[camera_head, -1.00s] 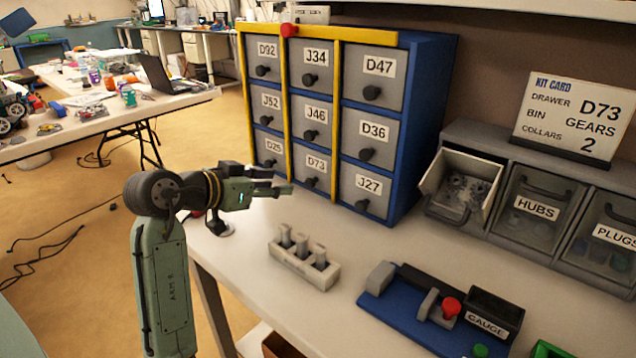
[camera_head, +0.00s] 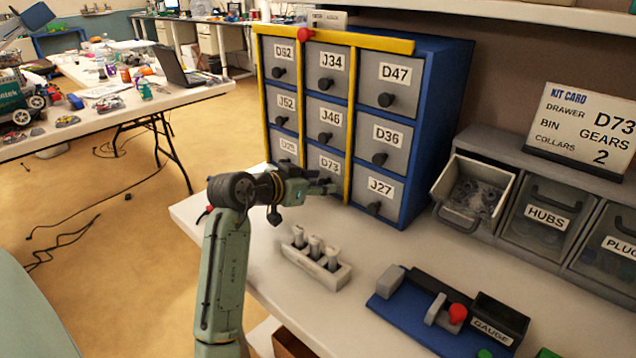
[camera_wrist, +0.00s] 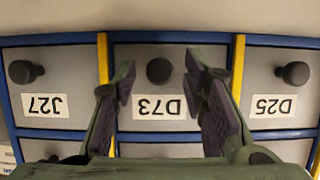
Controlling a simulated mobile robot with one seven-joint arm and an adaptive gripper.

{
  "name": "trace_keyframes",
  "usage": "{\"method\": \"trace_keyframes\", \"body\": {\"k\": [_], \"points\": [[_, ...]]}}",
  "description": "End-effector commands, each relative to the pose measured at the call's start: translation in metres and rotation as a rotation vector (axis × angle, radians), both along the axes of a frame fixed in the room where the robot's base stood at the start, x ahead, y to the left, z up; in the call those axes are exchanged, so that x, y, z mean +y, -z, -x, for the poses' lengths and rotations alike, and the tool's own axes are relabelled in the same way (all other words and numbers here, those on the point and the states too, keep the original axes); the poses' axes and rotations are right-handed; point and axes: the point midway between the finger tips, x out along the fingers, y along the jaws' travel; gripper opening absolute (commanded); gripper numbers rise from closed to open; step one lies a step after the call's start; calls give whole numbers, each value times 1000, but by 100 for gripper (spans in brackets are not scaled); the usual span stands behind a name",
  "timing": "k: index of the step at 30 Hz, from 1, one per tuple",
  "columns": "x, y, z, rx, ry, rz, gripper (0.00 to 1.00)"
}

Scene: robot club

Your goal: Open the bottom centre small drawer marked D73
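The blue drawer cabinet (camera_head: 437,110) stands on the bench with three rows of grey drawers. The drawer marked D73 (camera_head: 331,163) is the bottom centre one and looks shut; my gripper covers its lower part in the head view. In the wrist view, which is upside down, the D73 drawer (camera_wrist: 145,125) is straight ahead with its round dark knob (camera_wrist: 159,70). My gripper (camera_head: 328,186) is in front of this drawer. In the wrist view my gripper (camera_wrist: 163,82) is open, with its fingers spread on either side of the knob. I cannot tell whether they touch the drawer front.
Yellow strips (camera_head: 352,120) run vertically beside the centre column. Drawer J27 (camera_head: 379,190) is on the right. A white holder with several pegs (camera_head: 316,265) and a blue gauge block (camera_head: 400,310) are on the bench in front. An open gear bin (camera_head: 473,190) is at right.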

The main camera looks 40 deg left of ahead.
Motion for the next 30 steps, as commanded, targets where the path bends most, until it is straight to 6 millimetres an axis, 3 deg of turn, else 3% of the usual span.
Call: {"method": "trace_keyframes", "body": {"k": [19,30], "points": [[0,0,0,0,-1,0,0],[0,-1,0,-1,-1,0,0]]}}
